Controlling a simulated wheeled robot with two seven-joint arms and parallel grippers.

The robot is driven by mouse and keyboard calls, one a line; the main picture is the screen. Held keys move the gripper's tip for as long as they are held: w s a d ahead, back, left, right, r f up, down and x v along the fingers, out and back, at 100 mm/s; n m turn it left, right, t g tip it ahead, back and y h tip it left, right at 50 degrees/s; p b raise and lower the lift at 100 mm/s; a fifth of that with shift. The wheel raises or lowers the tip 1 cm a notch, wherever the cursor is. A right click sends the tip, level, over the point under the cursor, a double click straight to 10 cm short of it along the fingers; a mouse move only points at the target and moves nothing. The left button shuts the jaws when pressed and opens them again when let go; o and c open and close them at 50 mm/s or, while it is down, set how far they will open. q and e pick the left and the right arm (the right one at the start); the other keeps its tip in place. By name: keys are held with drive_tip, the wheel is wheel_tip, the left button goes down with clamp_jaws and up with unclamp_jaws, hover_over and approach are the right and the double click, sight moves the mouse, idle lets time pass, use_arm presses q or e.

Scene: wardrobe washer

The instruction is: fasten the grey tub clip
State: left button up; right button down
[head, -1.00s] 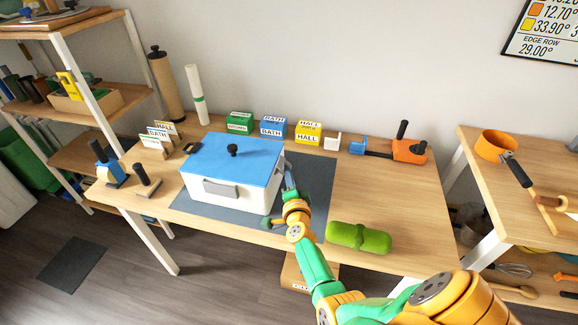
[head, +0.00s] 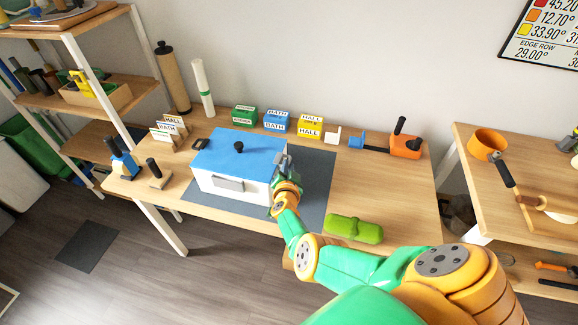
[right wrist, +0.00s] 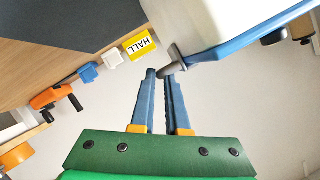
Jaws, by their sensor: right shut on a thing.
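The white tub (head: 208,184) with its blue lid (head: 222,150) and black knob stands on a dark grey mat (head: 312,187) on the table. The lid lies on the tub. A grey handle-like part (head: 229,184) is on the tub's front wall. My right gripper (head: 283,164) is at the tub's right side, near the lid edge. In the right wrist view its blue fingers (right wrist: 160,76) are close together at a grey clip (right wrist: 173,66) beside the blue rim. They are shut on this clip, whose inner part is partly hidden. My left gripper is out of view.
Green, blue and yellow labelled boxes (head: 311,127) stand behind the tub. An orange tool (head: 404,146) is at the back right, and a green rounded object (head: 354,229) lies front right. The table right of the mat is mostly clear.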

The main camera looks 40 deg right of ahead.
drive_tip(key=c, duration=1.2)
unclamp_jaws()
drive_tip(key=p+v, duration=0.6)
drive_tip(key=v, duration=0.1)
